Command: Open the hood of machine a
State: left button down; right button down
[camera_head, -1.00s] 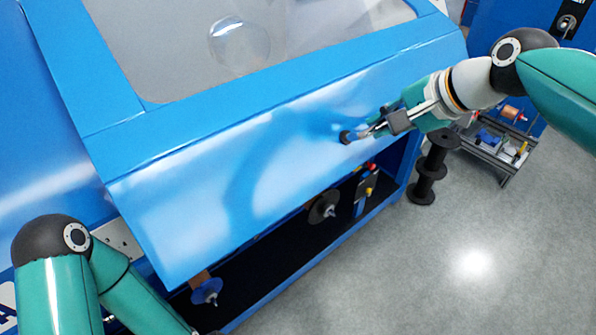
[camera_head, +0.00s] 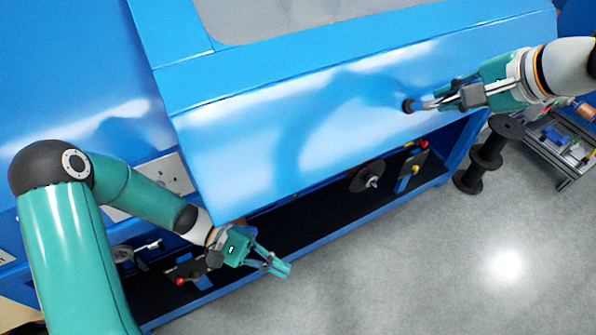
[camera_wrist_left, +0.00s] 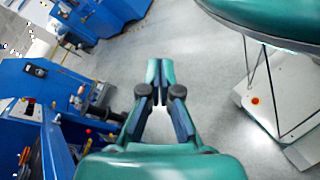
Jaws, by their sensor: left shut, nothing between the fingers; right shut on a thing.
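The blue hood (camera_head: 300,130) of the machine fills the upper middle of the head view, with a grey window panel (camera_head: 300,12) at its top. A dark round knob (camera_head: 408,106) sits on the hood's front face. My right gripper (camera_head: 424,104) is shut on the knob. My left gripper (camera_head: 282,268) is shut and empty, below the hood's lower edge and in front of the dark opening, apart from the hood. In the left wrist view its fingers (camera_wrist_left: 158,82) are together over grey floor.
Under the hood is a dark opening with a spool (camera_head: 367,177) and small parts. A black stacked reel (camera_head: 485,160) and a cart (camera_head: 562,140) stand on the right. Grey floor (camera_head: 420,270) is clear. Other blue machines (camera_wrist_left: 90,22) show in the left wrist view.

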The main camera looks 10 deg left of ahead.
pick_arm(q)
jog(key=w+a+r+t+h, duration=0.2)
jog(key=w+r+h, duration=0.2)
jog(key=r, duration=0.5)
jog(key=m+h, duration=0.1)
jog(key=h, duration=0.3)
send_near(304, 172)
notch_tip(304, 172, down, 4)
jog(key=w, duration=0.2)
jog(key=shift+t, duration=0.4)
jog(key=x, duration=0.9)
jog(key=shift+s+a+r, duration=0.1)
jog(key=shift+a+r, duration=0.05)
jog(key=shift+r, duration=0.2)
